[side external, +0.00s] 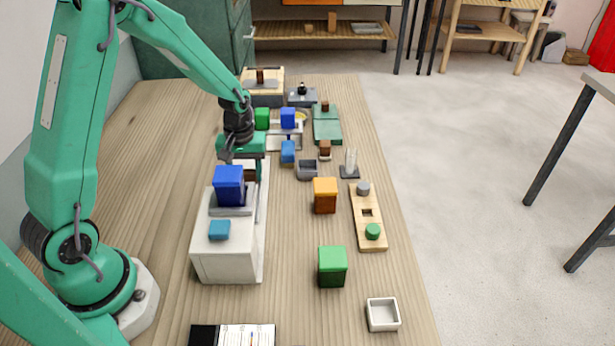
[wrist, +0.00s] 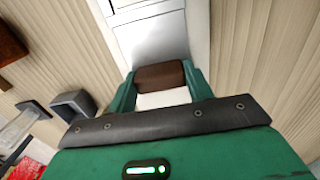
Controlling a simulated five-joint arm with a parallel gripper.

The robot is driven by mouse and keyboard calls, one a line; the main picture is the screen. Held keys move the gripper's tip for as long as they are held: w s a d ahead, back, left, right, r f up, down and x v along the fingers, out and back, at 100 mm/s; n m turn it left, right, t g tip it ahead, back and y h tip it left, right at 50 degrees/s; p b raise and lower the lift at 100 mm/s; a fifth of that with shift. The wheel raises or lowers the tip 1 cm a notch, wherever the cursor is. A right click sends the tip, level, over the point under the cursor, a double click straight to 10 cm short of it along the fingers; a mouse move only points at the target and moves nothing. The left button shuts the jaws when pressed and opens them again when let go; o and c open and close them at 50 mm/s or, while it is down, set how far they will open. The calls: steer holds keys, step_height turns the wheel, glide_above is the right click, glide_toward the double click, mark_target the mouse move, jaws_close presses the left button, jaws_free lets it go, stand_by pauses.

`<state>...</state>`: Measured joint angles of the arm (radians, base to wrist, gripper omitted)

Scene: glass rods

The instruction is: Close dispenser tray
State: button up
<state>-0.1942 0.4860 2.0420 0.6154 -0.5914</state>
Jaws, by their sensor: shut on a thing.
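The white dispenser (side external: 225,265) stands left of the table's middle, with a dark blue block (side external: 229,186) on top and a small teal piece (side external: 219,230) on its near end. My gripper (side external: 248,169) is low at its far end, pointing down. In the wrist view my gripper (wrist: 160,82) has its green fingers on both sides of a brown handle (wrist: 159,75) and is shut on it. A white surface (wrist: 150,38) lies just beyond the handle. The fingers and arm partly hide the tray in the side view, so I cannot tell how far out it is.
To the right stand an orange block (side external: 325,195), a green block (side external: 332,267), a wooden strip with pegs (side external: 369,220) and a small white tray (side external: 383,315). A grey cup (side external: 307,170) and a blue block (side external: 288,152) are near my gripper. Bare table lies left of the dispenser.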

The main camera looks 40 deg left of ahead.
steer(key=shift+s+d, duration=0.9)
steer(key=shift+d, duration=0.05)
steer(key=o, duration=1.4)
steer(key=shift+r, duration=0.15)
steer(key=shift+r, duration=3.8)
